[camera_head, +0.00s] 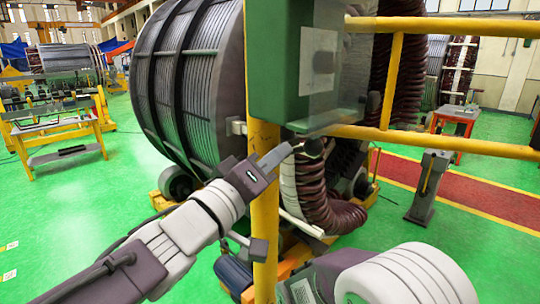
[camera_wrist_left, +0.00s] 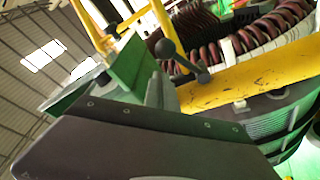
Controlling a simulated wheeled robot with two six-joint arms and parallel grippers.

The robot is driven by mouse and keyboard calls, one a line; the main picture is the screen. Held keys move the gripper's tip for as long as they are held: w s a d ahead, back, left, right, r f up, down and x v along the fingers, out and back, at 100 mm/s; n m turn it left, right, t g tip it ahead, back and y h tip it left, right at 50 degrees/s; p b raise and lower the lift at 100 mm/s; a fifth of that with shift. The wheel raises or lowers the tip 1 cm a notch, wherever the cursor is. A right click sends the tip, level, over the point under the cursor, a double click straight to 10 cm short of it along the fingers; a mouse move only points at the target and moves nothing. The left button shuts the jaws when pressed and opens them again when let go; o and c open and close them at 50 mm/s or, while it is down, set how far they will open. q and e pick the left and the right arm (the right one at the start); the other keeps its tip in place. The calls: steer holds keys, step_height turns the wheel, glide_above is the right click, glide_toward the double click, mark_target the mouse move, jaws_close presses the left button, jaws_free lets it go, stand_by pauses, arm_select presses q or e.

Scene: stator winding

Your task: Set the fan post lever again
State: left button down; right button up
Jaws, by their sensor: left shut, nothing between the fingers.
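A dark lever with a ball knob (camera_wrist_left: 166,48) stands out from a yellow post (camera_wrist_left: 250,85) in the left wrist view. In the head view a small dark knob (camera_head: 314,147) shows just right of the yellow post (camera_head: 264,210), below the green box (camera_head: 275,70); I cannot tell for certain that it is the same lever. My left gripper (camera_head: 277,155) is shut and empty, its tip at the post and left of that knob. In the left wrist view its grey fingers (camera_wrist_left: 157,90) are beside the lever, with no clear contact. My right gripper is not in view.
Yellow rails (camera_head: 440,143) run right from the post. A large ribbed drum (camera_head: 190,80) and dark red coils (camera_head: 320,200) stand behind it. A grey pedestal (camera_head: 428,188) stands at the right. Open green floor (camera_head: 60,220) lies at the left.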

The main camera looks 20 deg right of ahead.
mark_target(298, 150)
arm_select(q)
steer(key=p+x, duration=0.1)
steer(key=x, duration=0.4)
steer(key=shift+w+d, duration=0.15)
steer(key=shift+w, duration=0.2)
steer(key=shift+s+d, duration=0.2)
steer(key=shift+f, duration=0.1)
